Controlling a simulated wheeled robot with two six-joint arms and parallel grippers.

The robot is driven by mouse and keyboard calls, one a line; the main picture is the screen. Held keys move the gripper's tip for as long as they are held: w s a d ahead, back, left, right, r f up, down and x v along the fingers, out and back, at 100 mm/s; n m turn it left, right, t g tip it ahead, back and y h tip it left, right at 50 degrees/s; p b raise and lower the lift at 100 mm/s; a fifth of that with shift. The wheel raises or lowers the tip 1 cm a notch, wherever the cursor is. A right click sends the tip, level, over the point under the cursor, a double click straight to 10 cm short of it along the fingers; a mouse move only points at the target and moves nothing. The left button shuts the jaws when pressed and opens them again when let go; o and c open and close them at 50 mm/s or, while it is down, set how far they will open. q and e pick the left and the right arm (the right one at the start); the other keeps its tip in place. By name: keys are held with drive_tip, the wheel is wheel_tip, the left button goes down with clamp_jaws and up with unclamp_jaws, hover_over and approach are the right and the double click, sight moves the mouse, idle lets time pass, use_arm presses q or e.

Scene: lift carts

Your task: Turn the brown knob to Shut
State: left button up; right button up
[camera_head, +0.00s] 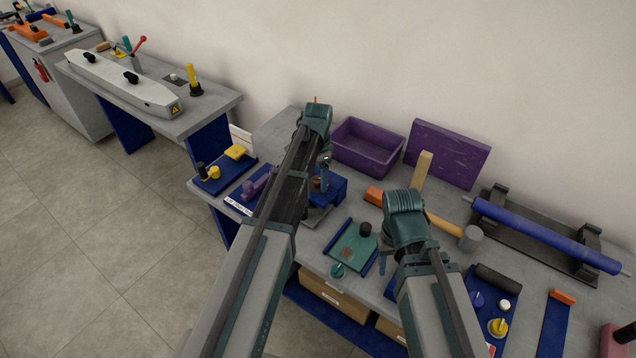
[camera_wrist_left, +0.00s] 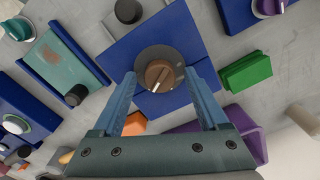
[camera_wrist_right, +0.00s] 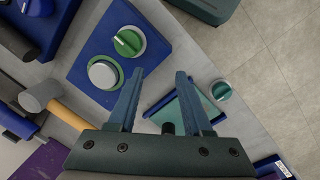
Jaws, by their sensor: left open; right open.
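The brown knob (camera_wrist_left: 160,73) sits on a round dark dial on a blue box (camera_wrist_left: 120,55) in the left wrist view. A small pale mark shows on its lower edge there; no lettering is readable. In the head view the knob (camera_head: 317,183) is partly hidden by my left arm. My left gripper (camera_wrist_left: 161,78) is open, with one finger on each side of the knob; I cannot tell whether they touch it. My right gripper (camera_wrist_right: 158,75) is open and empty above the bench, near a teal tray (camera_wrist_right: 188,103).
A purple bin (camera_head: 368,146) and a purple panel (camera_head: 447,155) stand behind. A green block (camera_wrist_left: 247,72) lies beside the blue box. A mallet (camera_head: 470,238) and a long blue roller (camera_head: 545,237) lie to the right. Another panel has a green knob (camera_wrist_right: 128,42).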

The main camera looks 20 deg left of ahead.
use_arm(q)
drive_tip(key=shift+c, duration=0.3)
clamp_jaws()
idle(0.3)
drive_tip(key=n, duration=1.1)
drive_tip(key=shift+a+n, duration=0.1)
drive_tip(key=shift+n, duration=0.3)
idle(0.4)
